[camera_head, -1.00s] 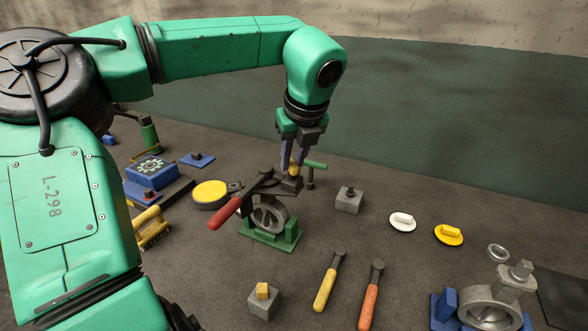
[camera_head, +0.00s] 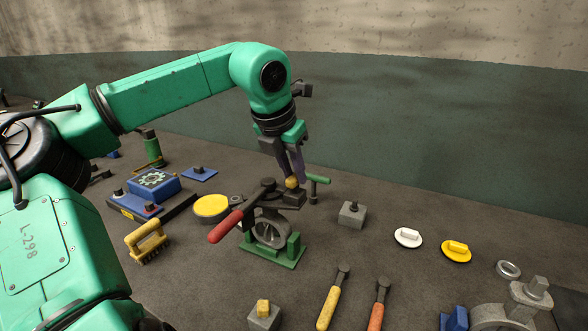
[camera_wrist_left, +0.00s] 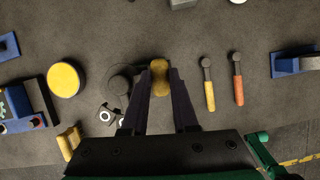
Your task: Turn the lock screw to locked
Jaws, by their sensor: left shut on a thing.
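The yellow lock screw (camera_head: 291,183) sits on a dark block at the top of the valve casting (camera_head: 270,230), which stands in a green fixture (camera_head: 285,257). A lever with a red handle (camera_head: 226,227) juts out to the left of the valve top. My left gripper (camera_head: 292,178) comes down from above, tilted, and is shut on the lock screw. In the left wrist view the yellow screw head (camera_wrist_left: 159,72) lies between the two fingertips. The fingers partly hide the screw, and I cannot read its lock mark. My right gripper is in neither view.
A green T-handle (camera_head: 318,181) stands close on the right of the gripper. A grey block (camera_head: 352,214), white disc (camera_head: 408,237) and yellow disc (camera_head: 456,251) lie further right. Two handled tools, yellow (camera_head: 328,308) and orange (camera_head: 377,316), lie in front. A yellow-topped round (camera_head: 211,207) is at left.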

